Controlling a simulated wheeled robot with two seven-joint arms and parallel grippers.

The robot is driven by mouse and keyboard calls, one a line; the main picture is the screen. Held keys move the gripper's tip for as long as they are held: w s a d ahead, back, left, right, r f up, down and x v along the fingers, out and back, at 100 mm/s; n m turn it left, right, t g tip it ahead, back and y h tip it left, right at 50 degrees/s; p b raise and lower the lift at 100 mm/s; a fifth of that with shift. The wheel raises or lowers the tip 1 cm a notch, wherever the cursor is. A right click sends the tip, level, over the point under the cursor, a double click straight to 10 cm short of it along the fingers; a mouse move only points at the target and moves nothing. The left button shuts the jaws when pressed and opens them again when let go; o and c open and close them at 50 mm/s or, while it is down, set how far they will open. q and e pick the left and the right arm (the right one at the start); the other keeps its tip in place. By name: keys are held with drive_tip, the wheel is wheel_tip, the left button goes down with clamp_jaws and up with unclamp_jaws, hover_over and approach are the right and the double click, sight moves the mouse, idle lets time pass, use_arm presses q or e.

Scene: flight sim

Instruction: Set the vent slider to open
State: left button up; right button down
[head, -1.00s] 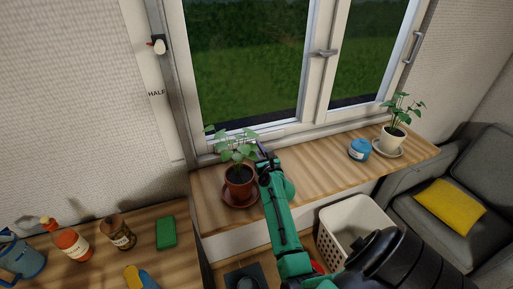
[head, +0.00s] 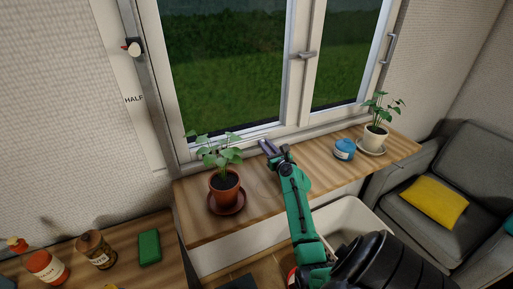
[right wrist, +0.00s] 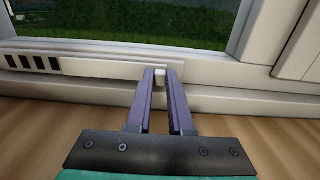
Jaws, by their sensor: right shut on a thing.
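The vent strip (right wrist: 100,66) runs along the bottom of the window frame, with several dark slots (right wrist: 33,63) showing at its left end in the right wrist view. Its small pale slider knob (right wrist: 159,72) stands between my right fingertips, to the right of the slots. My right gripper (head: 269,147) is shut on this knob, just above the back of the wooden sill; it also shows in the right wrist view (right wrist: 160,77). In the head view the knob is too small to make out. My left gripper is not in view.
A potted plant (head: 224,186) stands on the sill left of my right gripper. A blue jar (head: 344,149) and a white-potted plant (head: 376,137) stand to the right. A strip marked HALF (head: 133,98) is left of the window. The sill around the gripper is clear.

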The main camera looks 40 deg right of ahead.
drive_tip(key=c, duration=1.2)
unclamp_jaws()
drive_tip(key=shift+d, duration=0.1)
drive_tip(key=o, duration=0.4)
drive_tip(key=shift+s+d, duration=0.1)
drive_tip(key=shift+s+a, duration=0.2)
drive_tip(key=shift+s, duration=0.2)
drive_tip(key=b+v, duration=0.1)
drive_tip(key=v, duration=1.2)
drive_tip(key=shift+s+f, duration=0.1)
drive_tip(key=shift+s+a, duration=0.1)
drive_tip(key=shift+s, duration=0.2)
